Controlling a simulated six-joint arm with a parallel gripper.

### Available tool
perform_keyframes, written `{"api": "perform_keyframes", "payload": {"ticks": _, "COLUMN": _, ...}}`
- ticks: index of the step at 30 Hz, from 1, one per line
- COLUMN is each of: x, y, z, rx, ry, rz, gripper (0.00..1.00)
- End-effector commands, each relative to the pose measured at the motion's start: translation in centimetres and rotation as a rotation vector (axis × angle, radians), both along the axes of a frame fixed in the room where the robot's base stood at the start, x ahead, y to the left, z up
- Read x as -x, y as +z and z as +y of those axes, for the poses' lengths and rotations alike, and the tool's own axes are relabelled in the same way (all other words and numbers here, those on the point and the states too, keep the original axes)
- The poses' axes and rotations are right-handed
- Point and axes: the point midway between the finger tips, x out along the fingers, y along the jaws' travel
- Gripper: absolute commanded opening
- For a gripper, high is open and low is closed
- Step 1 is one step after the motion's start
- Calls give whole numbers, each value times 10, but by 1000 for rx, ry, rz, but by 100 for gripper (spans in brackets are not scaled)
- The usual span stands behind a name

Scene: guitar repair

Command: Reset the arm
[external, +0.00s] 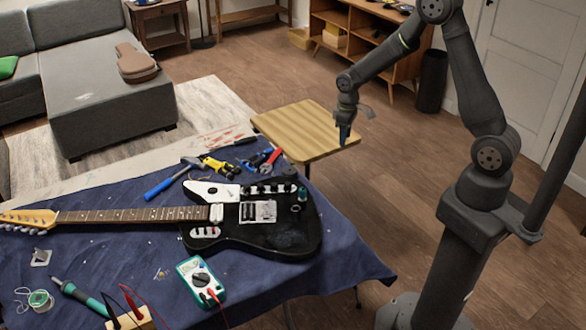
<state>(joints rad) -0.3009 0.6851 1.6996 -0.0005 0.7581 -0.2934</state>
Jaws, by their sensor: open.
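My arm rises at the right of the external view and reaches left. My gripper (344,134) points down over the right part of a small wooden side table (290,122). It is open and I see nothing held in it. The height of the fingertips above the wood is hard to tell. The black electric guitar (290,238) lies on the blue cloth of the workbench, to the lower left of my gripper and apart from it.
On the blue cloth (345,262) lie a hammer (165,186), pliers (220,167), a red-handled tool (270,160), a multimeter (201,281), a soldering iron (80,297) and a solder spool (40,300). A shelf (365,45) and a black bin (431,80) stand behind. The wooden side table looks bare.

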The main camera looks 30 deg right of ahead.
Motion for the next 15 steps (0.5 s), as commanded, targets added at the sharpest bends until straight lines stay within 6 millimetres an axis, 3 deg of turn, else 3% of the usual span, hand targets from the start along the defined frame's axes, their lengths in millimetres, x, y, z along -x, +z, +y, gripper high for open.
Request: {"api": "perform_keyframes", "payload": {"ticks": 15, "x": -14, "y": -31, "z": -99, "rx": 0, "ry": -396, "rz": 1, "gripper": 44}}
